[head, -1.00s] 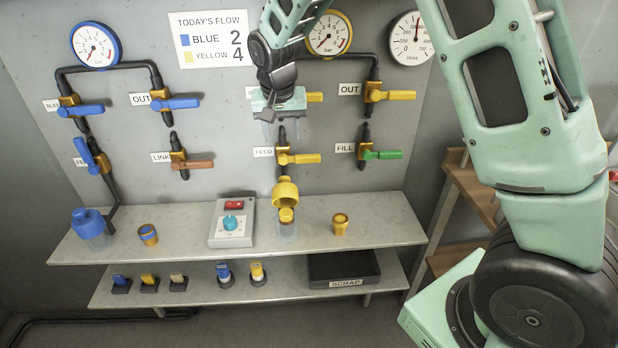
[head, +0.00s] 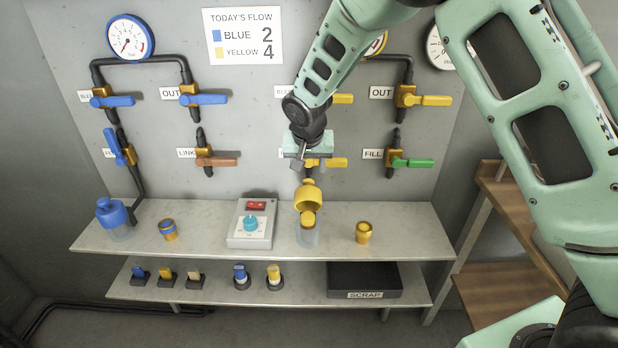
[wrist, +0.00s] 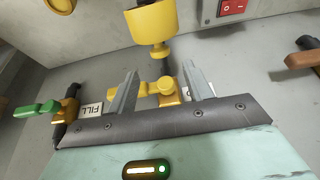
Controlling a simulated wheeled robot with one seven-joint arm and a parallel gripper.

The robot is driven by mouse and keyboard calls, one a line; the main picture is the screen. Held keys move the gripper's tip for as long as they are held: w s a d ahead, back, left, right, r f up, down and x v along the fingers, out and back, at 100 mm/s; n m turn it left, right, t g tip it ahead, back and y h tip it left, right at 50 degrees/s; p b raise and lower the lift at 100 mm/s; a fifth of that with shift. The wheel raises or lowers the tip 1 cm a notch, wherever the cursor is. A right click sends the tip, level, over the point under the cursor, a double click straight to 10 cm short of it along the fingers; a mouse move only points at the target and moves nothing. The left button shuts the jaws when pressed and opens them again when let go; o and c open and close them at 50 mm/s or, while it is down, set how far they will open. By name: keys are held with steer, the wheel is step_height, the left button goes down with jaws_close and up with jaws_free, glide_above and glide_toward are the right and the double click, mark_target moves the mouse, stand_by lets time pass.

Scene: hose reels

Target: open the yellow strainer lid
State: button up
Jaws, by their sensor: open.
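The yellow strainer lid (head: 308,197) stands tipped up over the back of a clear cup (head: 307,238) on the upper shelf. Its hollow underside faces the head camera, and a yellow insert (head: 308,220) shows below it. My gripper (head: 305,163) is above the lid, pointing down, close to the wall valves. In the wrist view my gripper (wrist: 159,68) has its two fingers spread with nothing between them. The yellow lid (wrist: 150,25) appears there beyond the fingertips, apart from them.
The yellow feed valve handle (head: 328,162) is right behind my gripper. A control box (head: 252,224) stands left of the cup and a yellow-brown fitting (head: 363,232) right of it. A closed blue strainer (head: 112,212) is at far left. The scrap tray (head: 340,280) is below.

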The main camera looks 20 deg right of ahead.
mark_target(308, 180)
steer(key=x, duration=0.7)
steer(key=shift+w+f+p, duration=0.1)
steer(key=shift+f+p, duration=0.05)
steer(key=shift+p, duration=0.25)
jaws_close()
steer(key=shift+d, duration=0.1)
